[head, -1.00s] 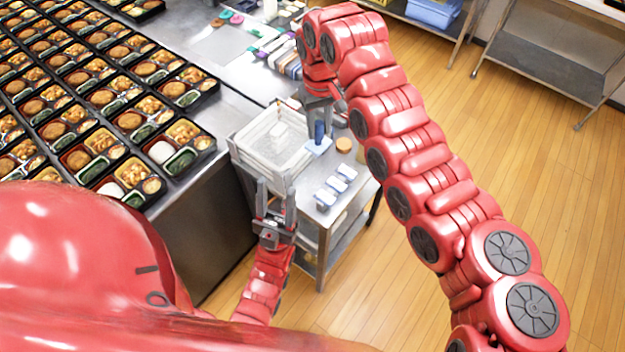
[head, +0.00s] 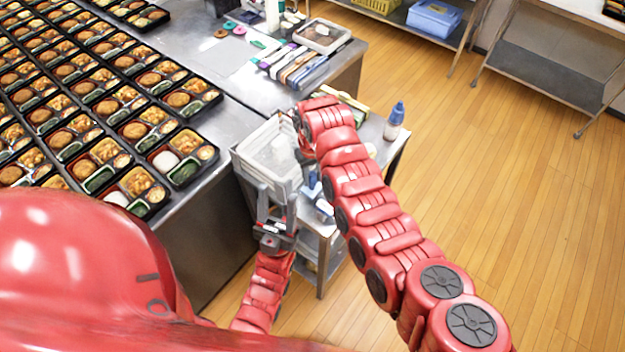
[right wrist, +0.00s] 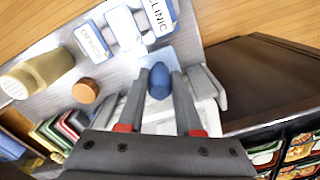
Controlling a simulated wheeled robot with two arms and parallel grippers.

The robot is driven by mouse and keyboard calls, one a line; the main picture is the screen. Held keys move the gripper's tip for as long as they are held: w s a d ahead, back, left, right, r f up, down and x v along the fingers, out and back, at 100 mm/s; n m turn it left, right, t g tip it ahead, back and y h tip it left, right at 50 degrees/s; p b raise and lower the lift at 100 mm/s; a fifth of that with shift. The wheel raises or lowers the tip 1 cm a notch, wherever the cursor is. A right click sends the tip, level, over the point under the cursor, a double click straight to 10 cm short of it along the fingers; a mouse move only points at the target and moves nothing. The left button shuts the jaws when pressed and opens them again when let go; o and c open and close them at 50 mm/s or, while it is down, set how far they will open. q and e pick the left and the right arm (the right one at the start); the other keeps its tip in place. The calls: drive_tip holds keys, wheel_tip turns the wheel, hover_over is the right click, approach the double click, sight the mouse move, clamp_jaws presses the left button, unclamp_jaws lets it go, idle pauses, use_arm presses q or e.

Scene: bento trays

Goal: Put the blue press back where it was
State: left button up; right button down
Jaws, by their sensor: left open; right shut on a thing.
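The blue press shows its dark blue handle (right wrist: 158,82) between the fingers of my right gripper (right wrist: 157,84) in the right wrist view. Its pale blue base (right wrist: 160,57) lies just beyond, close to blue-and-white packs. In the head view the press handle (head: 312,179) shows below my right arm, over the near part of the small steel cart (head: 327,236). I cannot tell if the base touches the cart top. My right gripper is shut on the handle and mostly hidden in the head view. My left gripper (head: 277,196) is open and empty beside the white crate's near side.
The white crate (head: 252,168) stands on the cart's left. Blue-and-white packs (right wrist: 92,42), a brown disc (right wrist: 86,91) and a beige bottle (right wrist: 38,75) are near the press. A blue-capped bottle (head: 394,122) stands at the back right. Bento trays (head: 140,188) fill the left table.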

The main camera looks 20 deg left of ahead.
sight(313, 183)
drive_tip(key=shift+f+p, duration=0.4)
drive_tip(key=shift+f, duration=1.25)
drive_tip(key=shift+f, duration=0.1)
drive_tip(key=shift+f+b, duration=0.2)
drive_tip(key=shift+b, duration=0.1)
drive_tip(key=c, duration=0.6)
unclamp_jaws()
drive_tip(key=shift+r, duration=0.1)
